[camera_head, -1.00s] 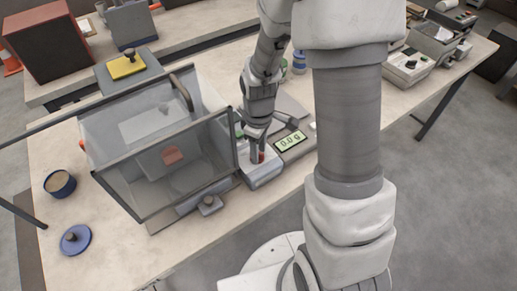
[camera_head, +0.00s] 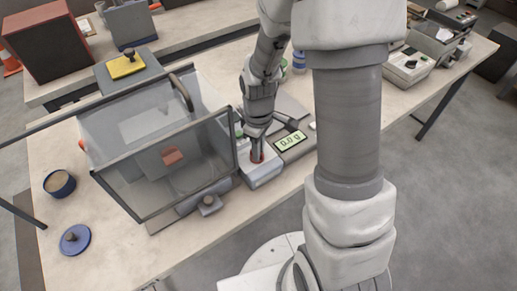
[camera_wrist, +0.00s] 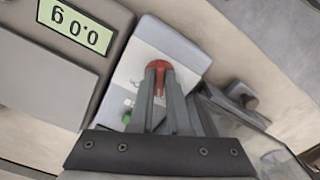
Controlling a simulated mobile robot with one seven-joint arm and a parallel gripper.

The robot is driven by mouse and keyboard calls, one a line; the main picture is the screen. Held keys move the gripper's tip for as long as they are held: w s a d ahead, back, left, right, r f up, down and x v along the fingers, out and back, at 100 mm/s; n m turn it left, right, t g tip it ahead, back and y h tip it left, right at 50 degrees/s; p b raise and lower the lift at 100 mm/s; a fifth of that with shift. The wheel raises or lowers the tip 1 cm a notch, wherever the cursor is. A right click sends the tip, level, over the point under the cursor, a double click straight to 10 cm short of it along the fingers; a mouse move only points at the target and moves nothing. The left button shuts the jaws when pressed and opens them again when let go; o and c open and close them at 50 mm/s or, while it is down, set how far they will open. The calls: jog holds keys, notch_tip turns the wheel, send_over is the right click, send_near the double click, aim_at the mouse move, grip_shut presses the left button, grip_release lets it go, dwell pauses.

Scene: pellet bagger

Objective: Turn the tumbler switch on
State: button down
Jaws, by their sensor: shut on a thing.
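A small light-grey control box (camera_head: 262,178) stands on the bench between the glass-walled enclosure and the digital display. In the wrist view the box (camera_wrist: 190,50) carries a red round part with a red lever (camera_wrist: 159,66), which looks like the tumbler switch, and a green part (camera_wrist: 127,117) beside it. My gripper (camera_wrist: 161,80) is shut on the red lever, its fingertips at the red part. In the head view my gripper (camera_head: 257,157) points down onto the box, and a little red shows around the fingertips. The fingers hide part of the switch, so its exact position is unclear.
The clear-walled enclosure (camera_head: 130,185) stands close on the left. The display (camera_head: 290,141) reads 0.0 g on the right. A blue cup (camera_head: 60,183) and a blue lid (camera_head: 75,240) lie at far left.

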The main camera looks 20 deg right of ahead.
jog(key=m+b, duration=0.1)
jog(key=m, duration=0.4)
jog(key=shift+a+m, duration=0.15)
jog(key=shift+m, duration=0.15)
jog(key=m, duration=0.5)
jog(key=shift+a, duration=0.1)
jog(key=shift+m, duration=0.4)
jog(key=c, duration=0.9)
grip_release()
notch_tip(320, 180, up, 18)
jog(key=shift+f+p, duration=0.25)
jog(key=shift+p, duration=0.65)
jog(key=shift+s, duration=0.1)
